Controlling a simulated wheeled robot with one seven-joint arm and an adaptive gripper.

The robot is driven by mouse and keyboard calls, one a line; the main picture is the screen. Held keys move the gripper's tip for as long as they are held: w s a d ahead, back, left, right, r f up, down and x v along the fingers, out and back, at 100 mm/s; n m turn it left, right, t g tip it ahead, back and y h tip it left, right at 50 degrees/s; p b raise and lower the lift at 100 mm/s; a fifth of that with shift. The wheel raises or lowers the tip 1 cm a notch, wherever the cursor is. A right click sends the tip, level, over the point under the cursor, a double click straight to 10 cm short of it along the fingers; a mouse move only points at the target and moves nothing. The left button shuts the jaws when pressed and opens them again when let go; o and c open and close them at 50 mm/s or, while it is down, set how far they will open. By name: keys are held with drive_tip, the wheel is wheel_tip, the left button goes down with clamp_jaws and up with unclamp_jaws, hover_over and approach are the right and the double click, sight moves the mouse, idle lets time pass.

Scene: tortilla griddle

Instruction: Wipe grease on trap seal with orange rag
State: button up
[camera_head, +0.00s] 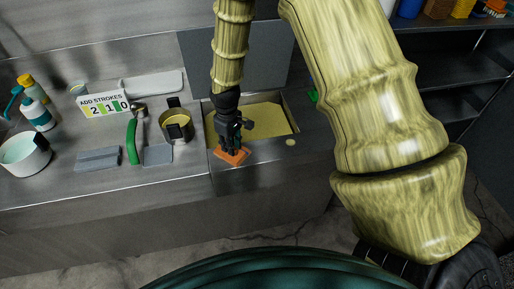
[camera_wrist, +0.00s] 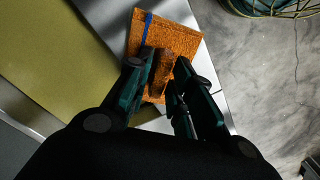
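The orange rag (camera_head: 234,157) lies on the metal front rim (camera_head: 262,152) of the trap, near its left corner. It also shows in the wrist view (camera_wrist: 178,34), with a blue stripe along one side. My gripper (camera_wrist: 163,66) points down at it, fingers either side of a raised brown-orange fold, which it appears to pinch. In the head view my gripper (camera_head: 232,146) partly hides the rag. The trap's opening holds a flat yellow-green surface (camera_head: 265,122). A pale yellow spot (camera_head: 291,142) shows on the front rim, right of the rag.
Left of the trap stand a can (camera_head: 177,127), a green-handled tool (camera_head: 131,142), grey blocks (camera_head: 98,158), a white pot (camera_head: 22,154), bottles (camera_head: 37,114) and a sign reading "ADD STROKES 210" (camera_head: 104,105). The front rim right of the rag is clear of objects.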

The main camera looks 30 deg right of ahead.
drive_tip(key=shift+c, duration=0.2)
clamp_jaws()
drive_tip(key=shift+a, duration=0.1)
drive_tip(key=shift+w+a, duration=0.25)
drive_tip(key=shift+a, duration=0.5)
drive_tip(key=shift+w+a, duration=0.2)
drive_tip(key=shift+a, duration=0.6)
drive_tip(key=shift+w+a, duration=0.25)
drive_tip(key=shift+a, duration=0.5)
drive_tip(key=shift+d, duration=0.1)
drive_tip(key=shift+s+d+p, duration=0.2)
drive_tip(key=shift+s+d, duration=0.05)
drive_tip(key=shift+d, duration=0.6)
drive_tip(key=shift+s+d+p, duration=0.2)
drive_tip(key=shift+s+d, duration=0.05)
drive_tip(key=shift+d, duration=0.6)
drive_tip(key=shift+s+d+f, duration=0.15)
drive_tip(key=shift+s+d, duration=0.15)
drive_tip(key=shift+d, duration=0.35)
